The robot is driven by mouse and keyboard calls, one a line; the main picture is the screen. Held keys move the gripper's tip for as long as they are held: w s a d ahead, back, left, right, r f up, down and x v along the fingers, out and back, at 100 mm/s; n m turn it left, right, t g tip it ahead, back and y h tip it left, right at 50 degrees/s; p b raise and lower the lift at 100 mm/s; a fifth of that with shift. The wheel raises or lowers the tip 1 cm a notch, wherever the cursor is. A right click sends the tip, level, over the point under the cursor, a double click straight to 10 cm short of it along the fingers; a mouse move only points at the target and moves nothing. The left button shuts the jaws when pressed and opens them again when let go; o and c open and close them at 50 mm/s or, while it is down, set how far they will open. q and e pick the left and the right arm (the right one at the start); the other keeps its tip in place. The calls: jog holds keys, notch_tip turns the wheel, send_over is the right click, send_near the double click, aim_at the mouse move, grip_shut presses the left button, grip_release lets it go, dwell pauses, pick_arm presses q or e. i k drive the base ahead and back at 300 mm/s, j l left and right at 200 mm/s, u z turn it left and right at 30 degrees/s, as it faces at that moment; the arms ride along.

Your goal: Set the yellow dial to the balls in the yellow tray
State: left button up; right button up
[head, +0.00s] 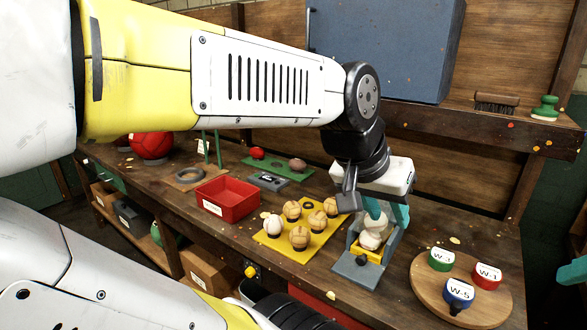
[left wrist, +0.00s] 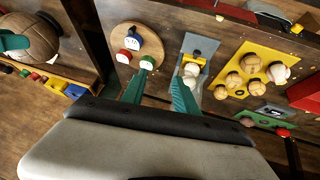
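The yellow tray (head: 287,252) lies mid-bench in the head view with several tan and whitish leather balls (head: 300,237) and a dark ring on it. It also shows in the left wrist view (left wrist: 240,60). A small yellow knob (head: 251,272) at the bench's front edge may be the yellow dial; its setting is too small to read. My left gripper (head: 386,220) has teal fingers spread apart, pointing down over the grey stand (head: 352,270) with whitish balls. In the left wrist view the fingers (left wrist: 162,74) are apart and seem empty. A teal piece at the right edge may be my right gripper.
A round wooden board (head: 425,296) with green, red and blue labelled knobs stands right of the stand. A red bin (head: 228,199) and a green mat (head: 290,172) lie further left. A blue cabinet (head: 385,45) hangs behind. Bare bench lies between tray and board, around the stand.

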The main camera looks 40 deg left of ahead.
aim_at(249, 273)
jog(key=u, duration=2)
